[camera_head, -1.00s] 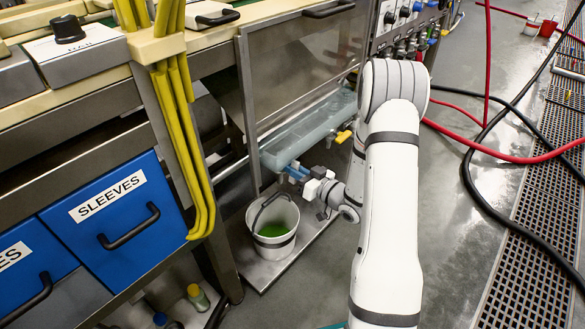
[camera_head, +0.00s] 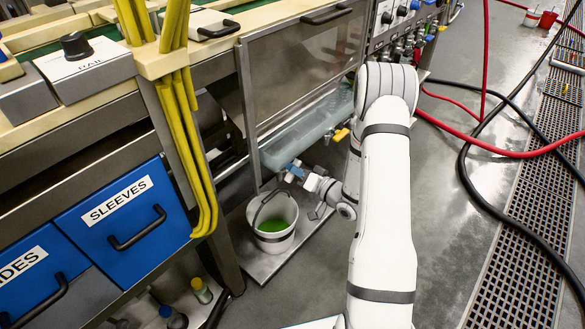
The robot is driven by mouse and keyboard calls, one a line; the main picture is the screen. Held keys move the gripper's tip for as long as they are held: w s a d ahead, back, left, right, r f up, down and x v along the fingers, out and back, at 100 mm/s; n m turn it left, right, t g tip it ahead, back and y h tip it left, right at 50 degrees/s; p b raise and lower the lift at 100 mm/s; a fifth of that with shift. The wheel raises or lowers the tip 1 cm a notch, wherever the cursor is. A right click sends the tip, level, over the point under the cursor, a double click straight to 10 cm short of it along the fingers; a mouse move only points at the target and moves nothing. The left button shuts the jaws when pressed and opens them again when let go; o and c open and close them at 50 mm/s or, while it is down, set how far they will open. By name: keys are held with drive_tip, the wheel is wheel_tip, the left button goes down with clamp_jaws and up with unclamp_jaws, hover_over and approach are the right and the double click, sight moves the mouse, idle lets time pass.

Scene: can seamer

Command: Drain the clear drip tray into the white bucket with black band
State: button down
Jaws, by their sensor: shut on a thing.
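The clear drip tray (camera_head: 312,128) is a pale bluish, see-through tray under the steel machine panel. A blue part (camera_head: 293,167) shows at its near lower corner, apparently a valve handle. My gripper (camera_head: 300,174) is shut on this blue part, and the fingers partly hide it. The white bucket with black band (camera_head: 287,222) stands upright on the floor plate below and left of my gripper. Green liquid (camera_head: 272,225) lies inside the bucket, and its bail handle is raised over the rim. No stream of liquid can be made out.
A yellow handle (camera_head: 341,134) sits close to my arm at the tray's right. Yellow hoses (camera_head: 194,150) hang left of the bucket. Blue drawers (camera_head: 120,220) and several bottles (camera_head: 201,290) are at the left. Red and black hoses (camera_head: 470,180) cross the floor at right.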

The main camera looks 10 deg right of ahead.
drive_tip(key=shift+s+f, duration=0.15)
drive_tip(key=c, duration=1.5)
unclamp_jaws()
drive_tip(key=shift+p+v, duration=0.9)
drive_tip(key=shift+v, duration=2.95)
